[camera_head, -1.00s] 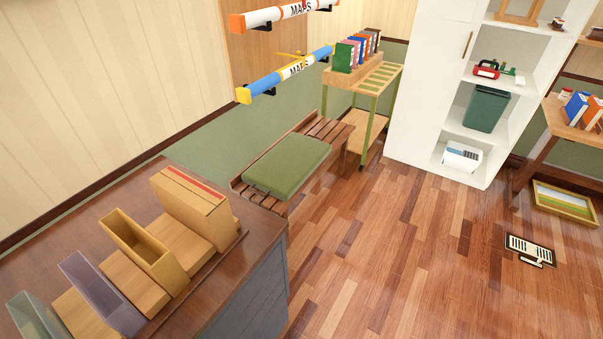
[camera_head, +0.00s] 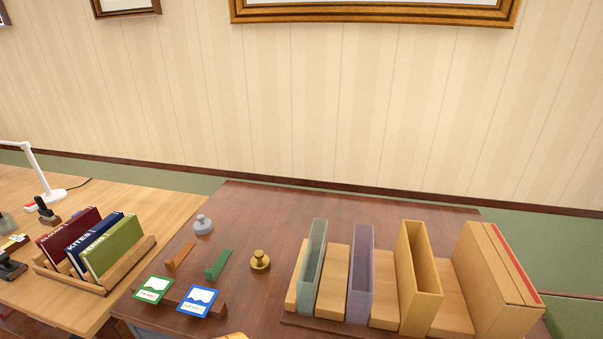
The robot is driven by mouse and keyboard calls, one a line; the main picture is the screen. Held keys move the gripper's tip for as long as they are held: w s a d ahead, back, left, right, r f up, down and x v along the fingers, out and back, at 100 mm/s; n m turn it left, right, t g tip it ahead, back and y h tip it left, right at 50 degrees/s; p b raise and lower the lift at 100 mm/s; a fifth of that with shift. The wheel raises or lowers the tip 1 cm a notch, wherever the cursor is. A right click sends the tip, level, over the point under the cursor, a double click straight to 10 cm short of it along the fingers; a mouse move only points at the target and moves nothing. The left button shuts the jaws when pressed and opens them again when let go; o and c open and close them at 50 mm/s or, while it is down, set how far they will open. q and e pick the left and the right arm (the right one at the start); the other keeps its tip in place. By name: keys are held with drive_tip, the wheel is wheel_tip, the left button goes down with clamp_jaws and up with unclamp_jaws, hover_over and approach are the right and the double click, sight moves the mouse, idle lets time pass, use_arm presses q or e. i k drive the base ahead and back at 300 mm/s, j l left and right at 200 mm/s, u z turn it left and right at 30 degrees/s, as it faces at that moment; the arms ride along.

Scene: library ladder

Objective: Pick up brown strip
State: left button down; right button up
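The brown strip (camera_head: 180,256) is a short orange-brown piece on the dark wooden desk (camera_head: 265,202), left of a similar green strip (camera_head: 218,264). It lies behind the green-edged card (camera_head: 153,289) and apart from the things around it. Neither of my grippers shows in the head view.
A grey knobbed piece (camera_head: 203,225) and a brass one (camera_head: 260,261) stand near the strips. A blue-edged card (camera_head: 199,302) stands in front. Upright file boxes (camera_head: 420,275) fill the desk's right side. A lighter desk at left holds a book rack (camera_head: 112,280). Open desktop lies behind the strips.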

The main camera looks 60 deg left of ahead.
sight(171, 266)
drive_tip(key=u, duration=2.95)
drive_tip(key=l+z, duration=0.1)
drive_tip(key=z, duration=2.2)
drive_tip(key=u, duration=2.35)
